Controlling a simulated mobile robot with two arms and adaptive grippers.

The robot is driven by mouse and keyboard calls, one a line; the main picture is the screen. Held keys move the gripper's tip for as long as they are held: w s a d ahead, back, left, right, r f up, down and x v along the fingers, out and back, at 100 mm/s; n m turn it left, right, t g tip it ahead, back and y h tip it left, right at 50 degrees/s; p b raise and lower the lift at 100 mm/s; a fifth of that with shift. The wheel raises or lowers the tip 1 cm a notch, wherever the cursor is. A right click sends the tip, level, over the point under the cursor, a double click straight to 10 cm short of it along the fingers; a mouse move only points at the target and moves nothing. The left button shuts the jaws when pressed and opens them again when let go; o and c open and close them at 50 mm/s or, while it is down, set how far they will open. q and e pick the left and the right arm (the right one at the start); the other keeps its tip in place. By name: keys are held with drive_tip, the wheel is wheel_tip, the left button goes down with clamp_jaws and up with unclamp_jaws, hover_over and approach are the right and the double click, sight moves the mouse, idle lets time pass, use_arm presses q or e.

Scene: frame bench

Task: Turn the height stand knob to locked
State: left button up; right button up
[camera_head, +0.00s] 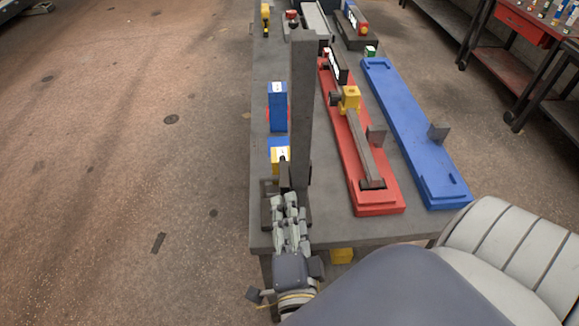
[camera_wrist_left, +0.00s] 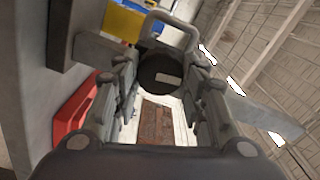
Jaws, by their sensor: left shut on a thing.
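The height stand is a tall dark grey post (camera_head: 302,110) at the near left of the bench, on a dark base. In the left wrist view its knob (camera_wrist_left: 160,76) is a round dark disc with a pale mark on its face. My left gripper (camera_head: 286,198) is low beside the post's near side. In the left wrist view the fingers of this gripper (camera_wrist_left: 162,88) lie on both sides of the knob, and it is shut on it. The head view hides the knob behind the gripper. I cannot tell which setting the mark shows. My right gripper is out of view.
A red fixture (camera_head: 389,196) with a grey bar and a blue fixture (camera_head: 415,135) lie right of the stand. A blue box (camera_head: 278,105) and a yellow-and-blue item (camera_head: 279,154) stand close behind my left gripper. Open floor (camera_head: 130,170) lies left of the bench.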

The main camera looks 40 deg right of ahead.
use_arm(q)
drive_tip(key=shift+r+m, duration=0.1)
drive_tip(key=shift+m, duration=0.6)
drive_tip(key=o, duration=1.1)
drive_tip(key=shift+w, duration=0.1)
drive_tip(key=shift+c, duration=0.2)
drive_tip(key=v, duration=1.2)
